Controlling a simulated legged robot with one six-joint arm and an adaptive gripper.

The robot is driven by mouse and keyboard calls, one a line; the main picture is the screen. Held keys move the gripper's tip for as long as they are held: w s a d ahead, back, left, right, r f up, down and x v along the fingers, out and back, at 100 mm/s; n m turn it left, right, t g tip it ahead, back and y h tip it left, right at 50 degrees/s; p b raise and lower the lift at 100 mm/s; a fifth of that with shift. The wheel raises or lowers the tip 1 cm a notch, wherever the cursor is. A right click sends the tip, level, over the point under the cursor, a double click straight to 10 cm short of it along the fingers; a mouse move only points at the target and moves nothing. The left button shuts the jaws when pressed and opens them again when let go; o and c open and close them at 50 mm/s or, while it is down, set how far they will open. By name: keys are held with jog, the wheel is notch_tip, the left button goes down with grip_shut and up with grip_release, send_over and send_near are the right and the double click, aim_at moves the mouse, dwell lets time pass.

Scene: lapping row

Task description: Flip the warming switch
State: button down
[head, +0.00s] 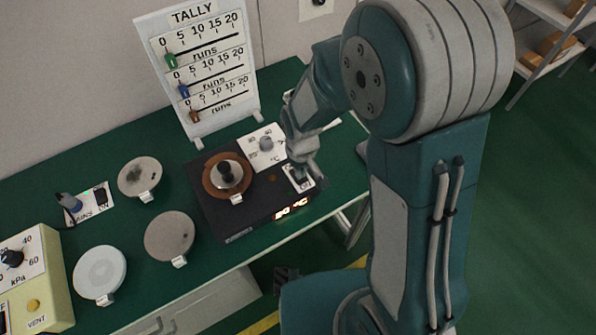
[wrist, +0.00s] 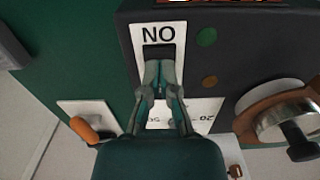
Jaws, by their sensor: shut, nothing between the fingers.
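The black heater unit (head: 232,225) stands on the green bench and has a lit display (head: 291,209) on its front edge. Its switch is a dark rocker (wrist: 160,50) on a white plate (wrist: 133,33), whose ON label appears upside down in the wrist view. The plate also shows in the head view (head: 294,186). My gripper (wrist: 161,66) is shut and empty, with its fingertips over the rocker's lower part. The fingers hide part of the rocker, so its position and any contact are unclear. In the head view my gripper (head: 300,172) is just above the plate.
A metal piece with a black knob (head: 229,172) sits on a copper ring on the unit. A white dial panel (head: 265,147) lies behind, near my fingers. The tally board (head: 199,65) stands at the back. Several round plates (head: 170,236) lie to the left.

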jog(key=shift+f, duration=0.45)
dwell(0.3)
jog(key=shift+r, duration=3.55)
jog(key=shift+r, duration=0.1)
jog(key=s+d+r+m+t, duration=0.2)
jog(key=s+d+r, duration=0.4)
jog(key=r, duration=0.3)
jog(key=s+d+r+m+t, duration=0.3)
jog(key=s+d+r, duration=0.3)
jog(key=r, duration=0.4)
jog(key=shift+s+d+m+t, duration=0.3)
jog(key=shift+s+d+m, duration=0.1)
jog(key=shift+d, duration=0.05)
